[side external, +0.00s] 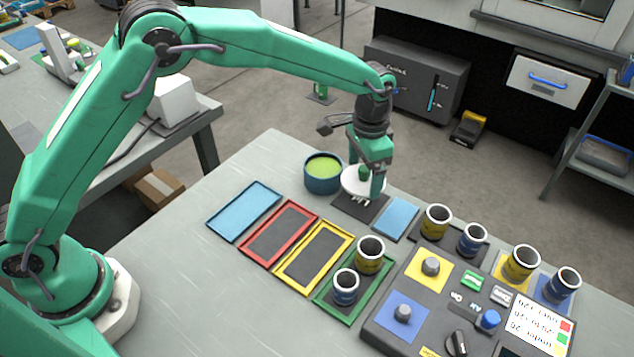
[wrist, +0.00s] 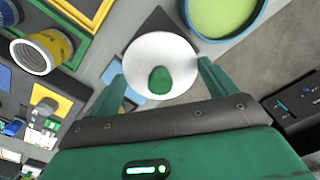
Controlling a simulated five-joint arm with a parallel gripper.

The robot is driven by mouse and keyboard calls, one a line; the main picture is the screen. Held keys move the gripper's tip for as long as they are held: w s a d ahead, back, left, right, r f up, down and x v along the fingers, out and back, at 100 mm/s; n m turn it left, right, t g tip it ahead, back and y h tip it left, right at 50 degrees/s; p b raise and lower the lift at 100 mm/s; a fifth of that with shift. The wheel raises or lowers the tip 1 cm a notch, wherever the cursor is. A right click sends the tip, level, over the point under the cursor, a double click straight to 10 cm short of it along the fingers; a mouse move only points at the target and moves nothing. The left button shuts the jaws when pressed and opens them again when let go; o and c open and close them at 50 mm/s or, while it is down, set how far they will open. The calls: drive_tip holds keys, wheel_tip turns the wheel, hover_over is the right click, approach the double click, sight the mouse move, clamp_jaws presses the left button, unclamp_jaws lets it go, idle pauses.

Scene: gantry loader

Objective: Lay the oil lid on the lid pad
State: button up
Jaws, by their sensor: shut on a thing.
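The oil lid (side external: 354,186) is a white disc with a green knob. It also shows in the wrist view (wrist: 150,52). My gripper (wrist: 160,78) has one finger at each side of the lid and is shut on it. In the side external view my gripper (side external: 368,186) points down at the lid. The dark lid pad (side external: 372,210) lies under the lid, partly hidden by it. I cannot tell whether the lid touches the pad. The blue pot of green oil (side external: 323,180) stands open just left of the lid.
A light blue pad (side external: 396,218) lies right of the lid pad. Blue, red (side external: 262,254), yellow and green trays lie nearer my base. Two cans stand in the green tray (side external: 338,312). A control panel (side external: 440,300) and several cans fill the right side.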

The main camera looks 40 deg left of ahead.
sight(363, 186)
drive_tip(key=shift+f, duration=2.35)
drive_tip(key=shift+f, duration=0.2)
drive_tip(key=o, duration=0.8)
drive_tip(key=shift+o, duration=0.2)
drive_tip(key=shift+r, duration=0.1)
drive_tip(key=shift+r, duration=4.4)
